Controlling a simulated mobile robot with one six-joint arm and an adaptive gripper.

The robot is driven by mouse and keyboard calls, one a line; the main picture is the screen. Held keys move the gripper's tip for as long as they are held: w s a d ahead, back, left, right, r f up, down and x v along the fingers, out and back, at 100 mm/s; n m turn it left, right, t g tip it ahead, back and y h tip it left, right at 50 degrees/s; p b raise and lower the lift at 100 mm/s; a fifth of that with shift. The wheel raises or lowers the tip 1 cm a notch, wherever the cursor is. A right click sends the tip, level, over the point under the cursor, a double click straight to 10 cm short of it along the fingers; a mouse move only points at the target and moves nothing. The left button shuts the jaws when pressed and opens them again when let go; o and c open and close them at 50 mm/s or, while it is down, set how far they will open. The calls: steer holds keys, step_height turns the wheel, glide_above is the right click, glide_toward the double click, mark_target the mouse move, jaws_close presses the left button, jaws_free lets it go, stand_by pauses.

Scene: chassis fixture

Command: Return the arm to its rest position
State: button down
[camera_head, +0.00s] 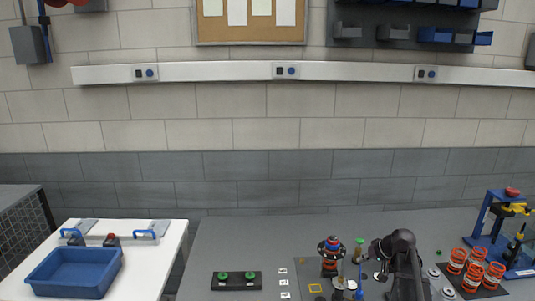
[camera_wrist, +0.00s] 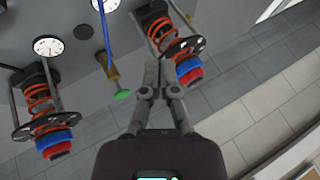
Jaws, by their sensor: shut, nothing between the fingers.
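My gripper (camera_wrist: 154,76) is shut and empty in the wrist view, its two fingers together, pointing up the picture. In the head view my dark arm (camera_head: 402,265) stands at the right of the grey bench, bent over to the left. The gripper tip is small there and hard to make out. Two spring assemblies show in the wrist view: one at the left (camera_wrist: 40,110) and one at the upper right (camera_wrist: 170,40), each with an orange coil and a blue and red end.
In the head view, several orange springs (camera_head: 470,270) stand at the right by a blue press (camera_head: 490,225). A blue bin (camera_head: 75,272) is on a white table. The bench's back middle is clear.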

steer(key=s+a+f+g+h, duration=0.2)
steer(key=s+a, duration=0.6)
steer(key=s, duration=0.3)
steer(key=s+a+f+n+g+h, duration=0.1)
steer(key=s+a+f+g+h, duration=0.1)
steer(key=s+a, duration=0.6)
steer(key=s+g+h, duration=0.1)
steer(key=s, duration=0.1)
steer(key=shift+s+a+f+g+b, duration=0.3)
steer(key=shift+s+f+b, duration=0.05)
steer(key=shift+s, duration=0.05)
